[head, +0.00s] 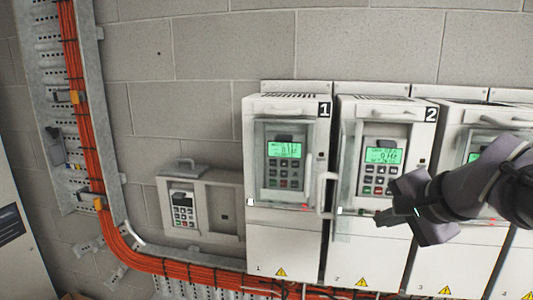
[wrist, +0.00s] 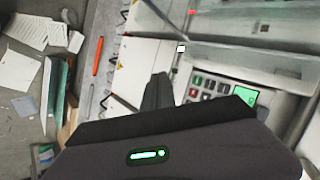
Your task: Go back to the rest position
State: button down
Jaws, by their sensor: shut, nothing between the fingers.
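My gripper (head: 381,217) is shut and empty in front of drive 2 (head: 372,248), just below its keypad panel (head: 381,168). I cannot tell whether it touches the drive. In the wrist view its dark fingers (wrist: 158,92) show close together, and a keypad with a lit green display (wrist: 244,96) lies to the right of them. My arm comes in from the right and hides part of the third drive (head: 462,130).
Drive 1 (head: 284,240) stands left of drive 2, with a pale handle (head: 325,195) sticking out between them. A small keypad box (head: 200,208) is on the wall further left. Orange cables (head: 150,262) run below. Papers (wrist: 28,30) lie at left in the wrist view.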

jog(key=s+a+f+n+g+b, duration=0.1)
jog(key=s+a+f+n+b, duration=0.2)
jog(key=f, duration=1)
jog(key=s+a+f+n+g+b, duration=0.1)
jog(key=s+a+f+n+b, duration=0.2)
jog(key=s+a+f+b, duration=0.5)
jog(key=s+a+f+n+g+b, duration=0.1)
jog(key=s+a+f+n+b, duration=0.2)
jog(key=s+f+b, duration=0.6)
notch_tip(320, 180, down, 11)
jog(key=a+b, duration=0.2)
jog(key=b, duration=0.2)
jog(key=shift+s+a+f+g+y, duration=0.2)
jog(key=shift+a+g+y, duration=0.1)
jog(key=shift+g, duration=0.1)
